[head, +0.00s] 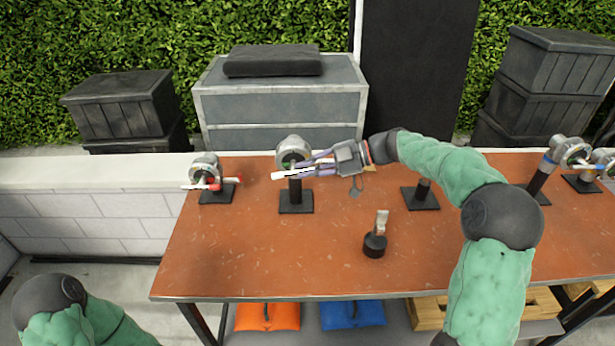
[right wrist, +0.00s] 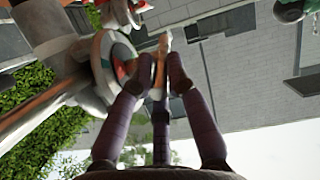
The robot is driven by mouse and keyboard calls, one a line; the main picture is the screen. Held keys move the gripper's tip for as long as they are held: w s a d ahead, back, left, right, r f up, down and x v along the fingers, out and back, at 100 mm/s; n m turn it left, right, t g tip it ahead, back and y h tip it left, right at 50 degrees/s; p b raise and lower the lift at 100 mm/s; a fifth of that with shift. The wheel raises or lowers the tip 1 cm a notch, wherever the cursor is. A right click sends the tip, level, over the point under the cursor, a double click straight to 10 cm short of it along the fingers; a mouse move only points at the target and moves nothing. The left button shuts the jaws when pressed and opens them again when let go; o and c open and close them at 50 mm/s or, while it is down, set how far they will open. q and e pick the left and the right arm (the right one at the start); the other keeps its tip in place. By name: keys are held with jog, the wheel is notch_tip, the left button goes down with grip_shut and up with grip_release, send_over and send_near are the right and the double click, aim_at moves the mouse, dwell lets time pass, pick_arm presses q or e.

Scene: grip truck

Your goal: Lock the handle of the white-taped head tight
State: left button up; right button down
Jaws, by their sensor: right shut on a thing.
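A silver grip head (head: 291,146) stands on a black base (head: 296,202) at the left-middle of the table. A pale white bar (head: 278,176) sticks out from it to the left. My right gripper (head: 300,167) is at this head, its fingers closed around a slim handle. In the right wrist view, the fingertips (right wrist: 159,70) pinch a pale and orange-brown handle (right wrist: 161,50) beside the round silver head (right wrist: 118,58). The tape on this head is hard to make out. My left arm shows only at the lower left; its gripper is out of view.
Another head (head: 204,164) with red marks stands at the table's left end. Blue-marked heads (head: 567,150) stand at the right. A black stand (head: 420,197) is partly behind my right arm. A small dark upright piece (head: 375,243) stands mid-table. The front left is clear.

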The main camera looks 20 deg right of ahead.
jog(key=shift+s+a+f, duration=0.1)
jog(key=shift+s+f, duration=0.05)
jog(key=shift+f, duration=0.45)
jog(key=c, duration=1.3)
grip_release()
jog(key=shift+r, duration=0.1)
jog(key=shift+o, duration=0.2)
jog(key=shift+r, duration=0.15)
jog(key=shift+r, duration=0.1)
jog(key=v, duration=1.2)
